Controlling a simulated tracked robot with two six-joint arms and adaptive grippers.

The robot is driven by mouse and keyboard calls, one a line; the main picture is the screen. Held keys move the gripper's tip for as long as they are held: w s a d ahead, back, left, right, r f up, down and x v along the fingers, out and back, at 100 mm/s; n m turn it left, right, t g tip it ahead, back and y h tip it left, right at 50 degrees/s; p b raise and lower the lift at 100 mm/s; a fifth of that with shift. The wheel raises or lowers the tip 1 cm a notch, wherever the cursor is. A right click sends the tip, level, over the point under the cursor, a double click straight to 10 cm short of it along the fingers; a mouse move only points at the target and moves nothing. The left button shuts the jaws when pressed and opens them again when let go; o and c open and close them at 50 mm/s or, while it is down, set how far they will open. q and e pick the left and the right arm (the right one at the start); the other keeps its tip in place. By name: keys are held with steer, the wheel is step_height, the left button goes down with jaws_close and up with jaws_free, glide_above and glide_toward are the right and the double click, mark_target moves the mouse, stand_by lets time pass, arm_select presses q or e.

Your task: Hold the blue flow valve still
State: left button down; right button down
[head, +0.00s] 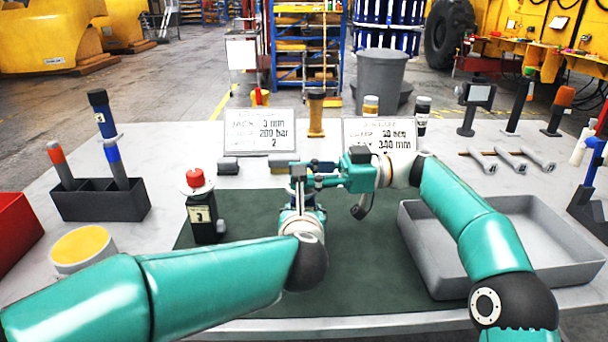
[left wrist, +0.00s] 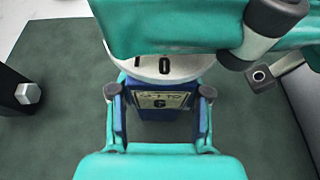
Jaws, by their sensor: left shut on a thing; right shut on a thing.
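The blue flow valve (left wrist: 133,128) stands on the green mat, with a pale label marked 6 and a white numbered dial (left wrist: 165,66) on top. My left gripper (left wrist: 160,97) is shut on its body, one finger on each side. In the head view my left gripper (head: 302,205) hides most of the valve. My right gripper (head: 306,178) reaches in from the right above the dial and is shut at the valve's top. The part it grips is mostly hidden by the fingers and by its teal body in the left wrist view.
A black block with a red knob (head: 195,178) stands left of the valve. A grey tray (head: 420,240) lies at the right under my right arm. Two sign boards (head: 258,130) stand behind. A dark holder (head: 100,202) with two cylinders is at the left. The mat around the valve is mostly clear.

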steer(key=c, duration=0.8)
jaws_free()
steer(key=d, duration=0.7)
steer(key=shift+w+d, duration=0.25)
